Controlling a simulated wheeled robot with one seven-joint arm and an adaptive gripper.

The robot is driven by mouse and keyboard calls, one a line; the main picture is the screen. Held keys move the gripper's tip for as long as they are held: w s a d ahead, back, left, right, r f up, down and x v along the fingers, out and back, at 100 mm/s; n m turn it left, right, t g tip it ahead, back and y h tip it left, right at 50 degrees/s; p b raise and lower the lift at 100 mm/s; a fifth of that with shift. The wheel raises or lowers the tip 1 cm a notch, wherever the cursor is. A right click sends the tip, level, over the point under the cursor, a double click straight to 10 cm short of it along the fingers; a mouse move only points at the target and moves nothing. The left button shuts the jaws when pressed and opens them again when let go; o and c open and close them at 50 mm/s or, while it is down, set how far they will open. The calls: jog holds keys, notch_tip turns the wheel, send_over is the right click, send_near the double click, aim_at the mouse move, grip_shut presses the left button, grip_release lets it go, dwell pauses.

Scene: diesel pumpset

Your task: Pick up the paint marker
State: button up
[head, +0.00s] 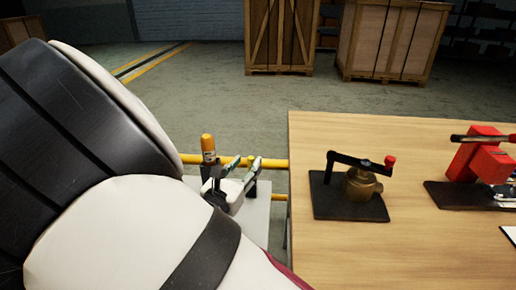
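An upright stick-like item with a yellow-orange cap and a pale label band (208,150) stands left of centre, just beyond my arm. It looks like the paint marker, but it is small. Its lower end meets dark parts, and I cannot tell what holds it. My arm's large white and black links fill the left and lower left.
A wooden table (430,145) at right bears a brass valve on a black plate (348,208) and a red device (475,158). Crates (390,40) stand behind.

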aim_at(249, 161)
jog(key=x, duration=0.3)
jog(key=shift+w+d+f, duration=0.15)
jog(key=shift+w, duration=0.05)
grip_shut()
